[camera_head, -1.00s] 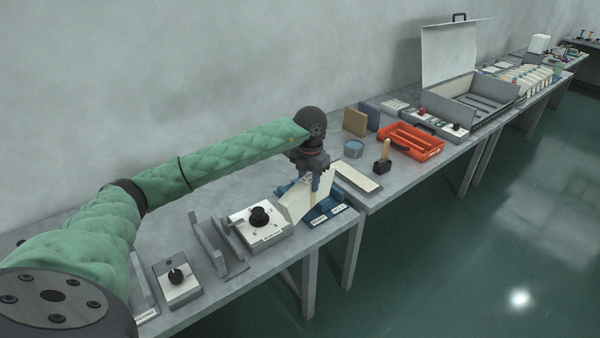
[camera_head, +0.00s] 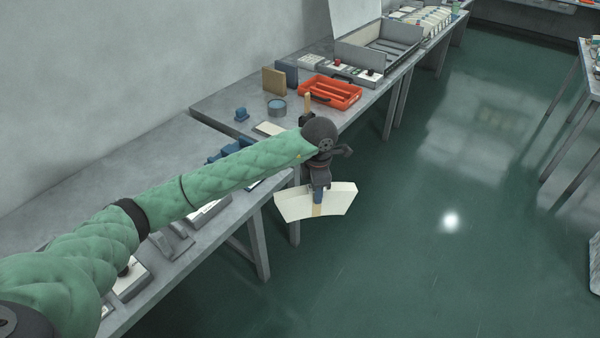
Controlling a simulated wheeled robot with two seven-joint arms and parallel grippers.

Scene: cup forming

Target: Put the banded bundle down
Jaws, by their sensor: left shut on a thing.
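The banded bundle (camera_head: 337,200) is a cream, curved fan-shaped stack with a tan band (camera_head: 317,210) around its middle. My left gripper (camera_head: 318,194) is shut on it at the band and holds it in the air. In the picture it hangs over the green floor, to the right of the bench's front edge. My left arm, in a green padded sleeve, hides part of the bench behind it. My right gripper is not in view.
The grey bench (camera_head: 170,135) runs along the wall. On it are an orange tray (camera_head: 331,92), a blue round tin (camera_head: 276,107), a blue part (camera_head: 241,114) and a large open grey case (camera_head: 380,50). Another table (camera_head: 592,70) stands at the right. The floor between is clear.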

